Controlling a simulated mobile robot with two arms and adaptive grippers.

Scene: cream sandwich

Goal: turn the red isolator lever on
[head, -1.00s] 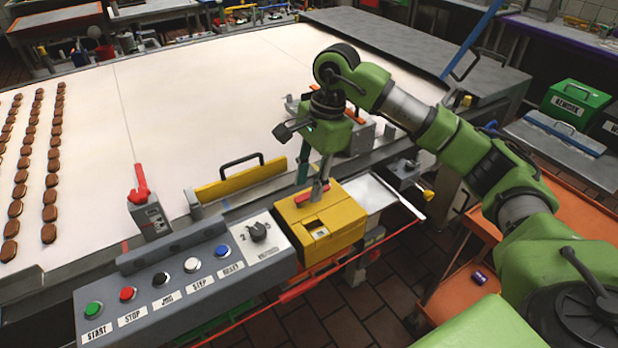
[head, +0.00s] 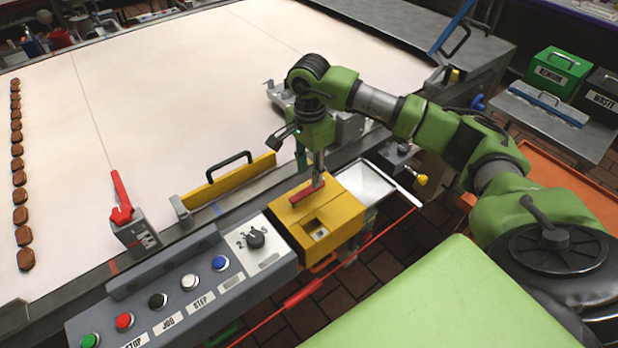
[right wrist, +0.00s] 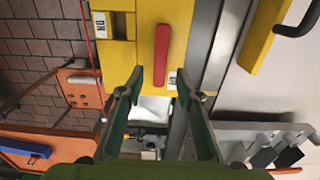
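The red lever (head: 307,193) lies across the top of a yellow box (head: 345,217) at the belt's near edge. In the right wrist view the lever (right wrist: 161,57) runs along the yellow face, with a small ON label (right wrist: 100,25) to its left and a partly covered label (right wrist: 172,80) beside its lower end. My right gripper (head: 319,178) points down at the lever's far end. In the right wrist view its fingers (right wrist: 160,78) are spread, one on each side of the lever's lower end. I cannot tell whether they touch it. My left gripper is out of view.
A button panel (head: 180,300) with a selector knob (head: 256,239) adjoins the box on the left. Another red lever (head: 120,198) stands on a grey box farther left. A yellow guard (head: 230,183) with a black handle is close behind. A metal tray (head: 372,190) lies right.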

